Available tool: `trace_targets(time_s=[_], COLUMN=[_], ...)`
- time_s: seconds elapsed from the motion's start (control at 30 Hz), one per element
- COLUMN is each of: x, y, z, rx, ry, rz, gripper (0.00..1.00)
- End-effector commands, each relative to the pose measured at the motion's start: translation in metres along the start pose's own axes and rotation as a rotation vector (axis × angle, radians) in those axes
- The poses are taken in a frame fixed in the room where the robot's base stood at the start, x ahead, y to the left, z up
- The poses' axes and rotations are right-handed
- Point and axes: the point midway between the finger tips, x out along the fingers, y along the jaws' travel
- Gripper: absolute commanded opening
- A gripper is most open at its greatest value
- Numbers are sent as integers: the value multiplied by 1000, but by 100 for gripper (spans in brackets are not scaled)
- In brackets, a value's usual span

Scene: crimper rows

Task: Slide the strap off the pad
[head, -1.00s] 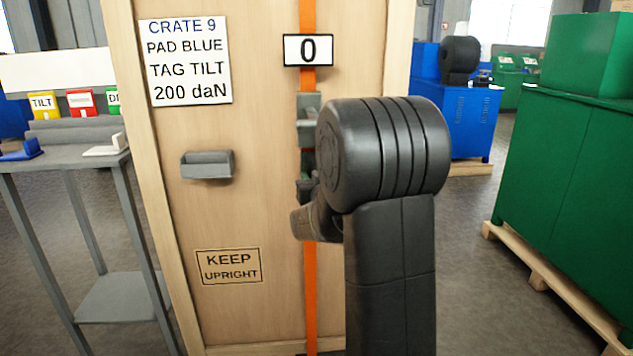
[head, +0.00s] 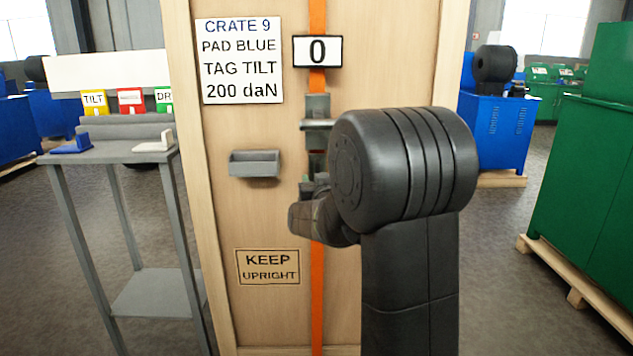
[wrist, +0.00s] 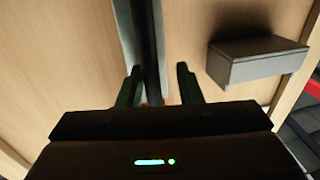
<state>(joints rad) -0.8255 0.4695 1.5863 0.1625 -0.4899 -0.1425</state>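An orange strap (head: 317,270) runs vertically down the front of a wooden crate (head: 215,180). A grey metal fitting (head: 318,108) sits on the strap below the "0" plate. My gripper (wrist: 158,74) is close to the crate front, its two green-dark fingers apart. A dark upright bar (wrist: 153,45) shows between them, nearer the left finger; I cannot tell whether they touch. In the head view my arm hides most of the gripper and part of the strap. A blue pad-like piece (head: 72,145) and a white one (head: 155,143) lie on the grey stand.
A small grey tray (head: 255,164) juts from the crate left of the strap; it also shows in the wrist view (wrist: 255,62). The grey stand (head: 105,158) is at left. Green cabinets (head: 590,170) stand at right. Floor shows between crate and cabinets.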

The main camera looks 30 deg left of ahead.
Motion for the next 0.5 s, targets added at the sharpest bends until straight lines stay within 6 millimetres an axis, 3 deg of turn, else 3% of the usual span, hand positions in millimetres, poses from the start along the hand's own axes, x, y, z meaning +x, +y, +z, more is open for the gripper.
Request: trace_targets(time_s=[0.27, 0.5], x=[-7, -52], y=[1, 0], z=[-1, -2], rx=[1, 1], ry=[1, 1], rz=[2, 1], gripper=[32, 32])
